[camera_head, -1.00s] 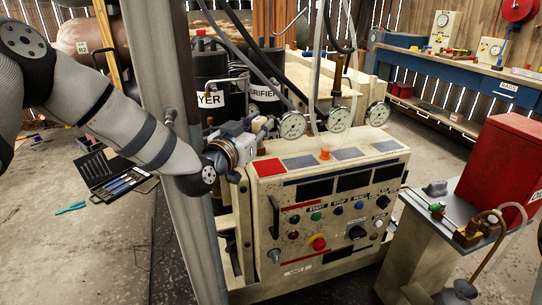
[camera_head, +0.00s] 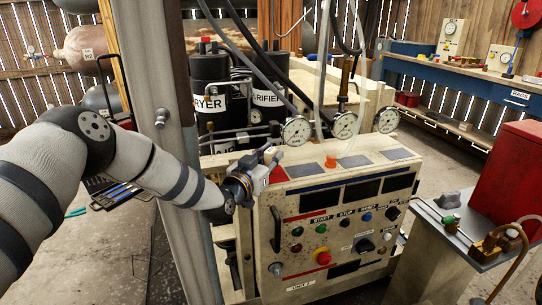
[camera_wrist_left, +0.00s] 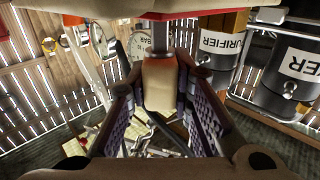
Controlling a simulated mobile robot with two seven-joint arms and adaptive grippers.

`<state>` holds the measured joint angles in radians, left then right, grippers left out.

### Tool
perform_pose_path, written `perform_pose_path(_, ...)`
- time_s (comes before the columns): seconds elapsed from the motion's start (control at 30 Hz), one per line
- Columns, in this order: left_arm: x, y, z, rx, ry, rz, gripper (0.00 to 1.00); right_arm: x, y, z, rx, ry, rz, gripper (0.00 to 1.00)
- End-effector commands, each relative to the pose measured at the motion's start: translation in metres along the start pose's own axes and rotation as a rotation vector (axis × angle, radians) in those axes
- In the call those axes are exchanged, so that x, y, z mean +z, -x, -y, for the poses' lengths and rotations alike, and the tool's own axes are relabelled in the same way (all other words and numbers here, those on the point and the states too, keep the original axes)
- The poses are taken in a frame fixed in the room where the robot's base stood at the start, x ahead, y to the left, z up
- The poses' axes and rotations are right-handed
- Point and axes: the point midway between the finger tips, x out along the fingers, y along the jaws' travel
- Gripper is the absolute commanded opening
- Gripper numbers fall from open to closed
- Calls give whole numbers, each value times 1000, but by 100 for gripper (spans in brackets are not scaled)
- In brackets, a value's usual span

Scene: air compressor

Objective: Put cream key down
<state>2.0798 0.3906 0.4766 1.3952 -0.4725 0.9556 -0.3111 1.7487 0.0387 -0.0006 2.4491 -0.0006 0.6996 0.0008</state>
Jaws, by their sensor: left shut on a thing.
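My left gripper (camera_head: 266,163) is at the left end of the control panel's top, close to a red patch (camera_head: 278,175). In the left wrist view, the cream key (camera_wrist_left: 160,84) is a pale block between the two purple-padded fingers of that gripper (camera_wrist_left: 160,112), which is shut on it. In the head view the gripper largely hides the key. I cannot tell whether the key touches the panel top. My right gripper is not in view.
Pressure gauges (camera_head: 344,125) and hoses stand behind the panel top. Black dryer (camera_head: 211,95) and purifier (camera_head: 267,98) tanks are further back. A grey post (camera_head: 165,130) stands left, near my left arm. A red box (camera_head: 508,180) is at the right.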

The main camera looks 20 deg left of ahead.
Motion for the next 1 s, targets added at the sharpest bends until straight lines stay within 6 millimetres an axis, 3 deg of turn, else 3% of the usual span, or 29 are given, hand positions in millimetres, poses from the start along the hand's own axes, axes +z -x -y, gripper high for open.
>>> perform_pose_path(0.03,2,0,0,0,0,2,25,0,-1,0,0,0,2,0)
perform_pose_path(0.1,2,0,0,0,0,2,40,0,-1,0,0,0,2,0)
perform_pose_path(0.47,-6,0,0,0,-1,-2,40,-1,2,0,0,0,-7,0)
perform_pose_path(0.57,-9,16,0,1,-1,-2,40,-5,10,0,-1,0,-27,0)
perform_pose_path(0.8,-12,76,0,0,-1,-6,40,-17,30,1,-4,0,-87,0)
perform_pose_path(1.0,-7,110,0,0,-1,-2,40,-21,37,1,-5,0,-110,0)
